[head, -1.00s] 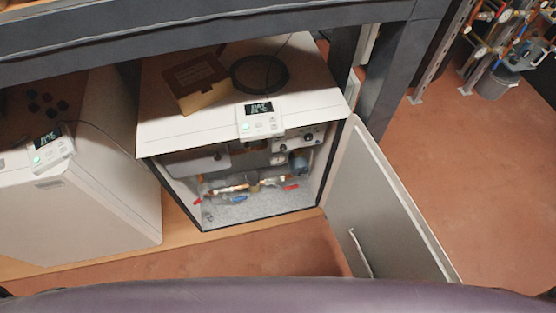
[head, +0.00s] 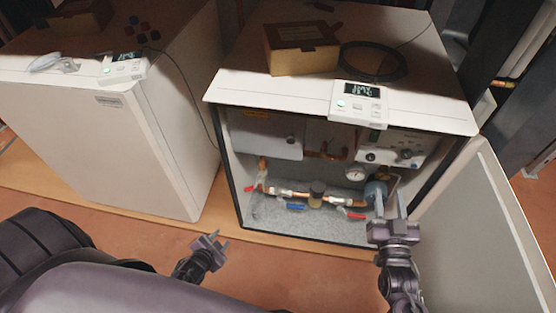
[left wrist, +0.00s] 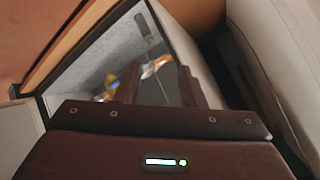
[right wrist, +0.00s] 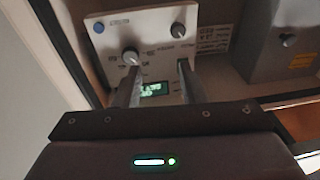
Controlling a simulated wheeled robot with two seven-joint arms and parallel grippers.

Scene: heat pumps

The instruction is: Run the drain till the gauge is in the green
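The open heat pump cabinet (head: 238,200) holds copper pipework with a round white gauge (head: 356,173). Its needle and colours are too small to read. A red-handled valve (head: 250,189) is at the left of the pipe, another red handle (head: 355,215) at the right, and a blue handle (head: 296,207) low between them. I cannot tell which is the drain. My right gripper (head: 391,203) is open and empty at the cabinet's right front; its wrist view shows the control panel (right wrist: 155,45) beyond the fingers. My left gripper (head: 215,240) is open and empty, low in front of the cabinet.
The cabinet door (head: 490,215) stands open on the right. A thermostat display (head: 358,103), a cardboard box (head: 300,47) and a black cable coil (head: 373,61) are on the cabinet top. A second, closed unit (head: 140,135) stands to the left. Floor shows in front.

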